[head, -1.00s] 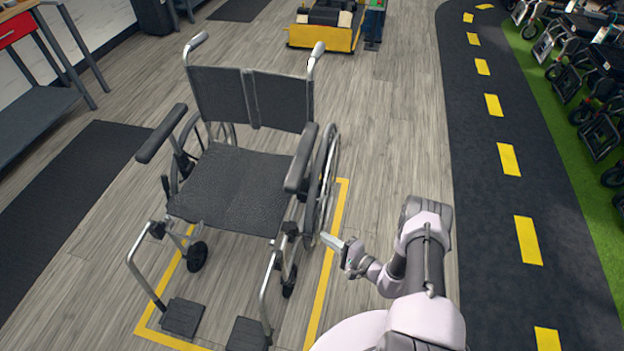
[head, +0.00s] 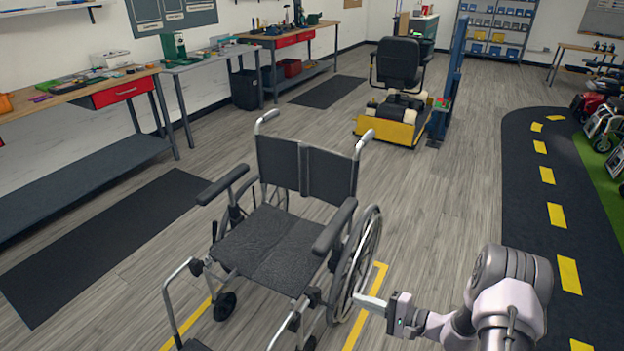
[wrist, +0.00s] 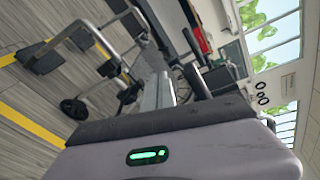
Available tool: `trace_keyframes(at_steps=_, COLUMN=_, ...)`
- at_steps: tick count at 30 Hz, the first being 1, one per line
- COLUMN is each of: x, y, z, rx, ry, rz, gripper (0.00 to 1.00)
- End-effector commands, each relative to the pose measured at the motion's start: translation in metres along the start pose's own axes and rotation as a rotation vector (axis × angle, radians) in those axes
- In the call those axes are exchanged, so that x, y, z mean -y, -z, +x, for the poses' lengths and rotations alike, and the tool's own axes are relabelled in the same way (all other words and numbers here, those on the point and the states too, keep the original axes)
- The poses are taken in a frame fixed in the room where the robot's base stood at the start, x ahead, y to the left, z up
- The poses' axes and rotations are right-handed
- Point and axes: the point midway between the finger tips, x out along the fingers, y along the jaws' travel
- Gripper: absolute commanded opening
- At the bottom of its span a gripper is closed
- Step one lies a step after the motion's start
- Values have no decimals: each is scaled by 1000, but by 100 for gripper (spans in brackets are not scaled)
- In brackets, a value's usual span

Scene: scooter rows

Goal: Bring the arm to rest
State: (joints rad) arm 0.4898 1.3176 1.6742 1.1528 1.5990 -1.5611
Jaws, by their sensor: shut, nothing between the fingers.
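My gripper (head: 370,303) is shut and empty in the head view, at the lower right, with its fingers pointing left. The fingertips lie in front of or beside the near wheel of a wheelchair (head: 270,243); I cannot tell whether they touch it. My arm is bent and comes in from the bottom right. In the wrist view the shut fingers (wrist: 158,92) show past the gripper body, and the wheelchair's frame and casters (wrist: 75,106) show tilted at the left.
Yellow floor tape (head: 366,305) runs around the wheelchair. Workbenches (head: 75,160) line the left wall. A dark track with yellow dashes (head: 530,190) lies at the right. Grey floor (head: 440,190) between is clear.

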Motion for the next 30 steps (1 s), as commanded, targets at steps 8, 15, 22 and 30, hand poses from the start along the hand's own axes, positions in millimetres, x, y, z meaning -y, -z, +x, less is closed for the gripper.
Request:
trace_keyframes(at_steps=8, x=144, y=-133, z=-14, rx=233, ry=-376, rz=-143, gripper=0)
trace_keyframes(at_steps=15, x=202, y=-278, z=-95, rx=106, ry=-806, rz=-409, gripper=0)
trace_keyframes(at_steps=22, x=205, y=-334, z=-171, rx=-226, ry=-922, rz=-652, gripper=0)
trace_keyframes(at_steps=30, x=205, y=-340, z=-190, rx=-338, ry=-911, rz=-710, gripper=0)
